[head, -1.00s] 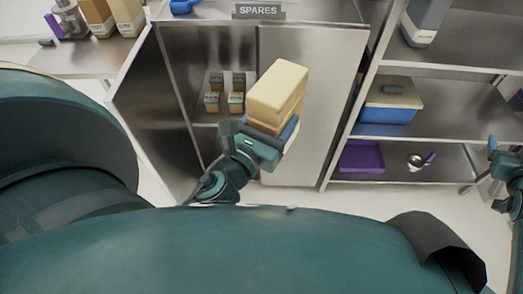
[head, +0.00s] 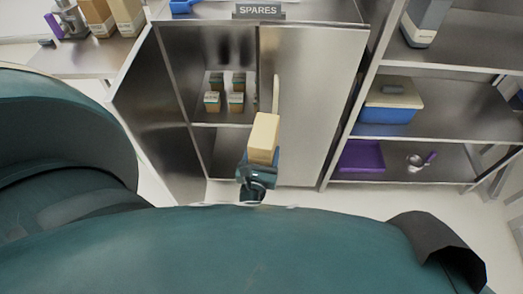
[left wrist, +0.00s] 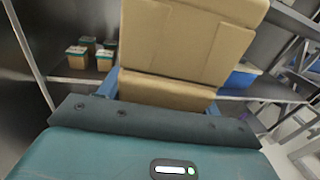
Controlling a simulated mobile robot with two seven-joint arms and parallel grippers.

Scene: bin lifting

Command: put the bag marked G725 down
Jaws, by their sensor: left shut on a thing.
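A tan, block-shaped bag (head: 264,138) is held upright in my left gripper (head: 262,163) in front of the spares cabinet, low and near the open bay. In the left wrist view the bag (left wrist: 185,45) fills the upper middle, with the blue gripper fingers (left wrist: 165,88) at its two sides. The left gripper is shut on it. No mark can be read on the bag, so I cannot tell whether it is G725. My right gripper is not in view.
The steel cabinet (head: 312,120) has an open left bay with several small boxes (head: 225,101) on a shelf; its right door is shut. On the rack at right are a blue bin (head: 388,114), purple tray (head: 361,156) and scoop (head: 420,161). Tan bags (head: 127,14) stand at back left.

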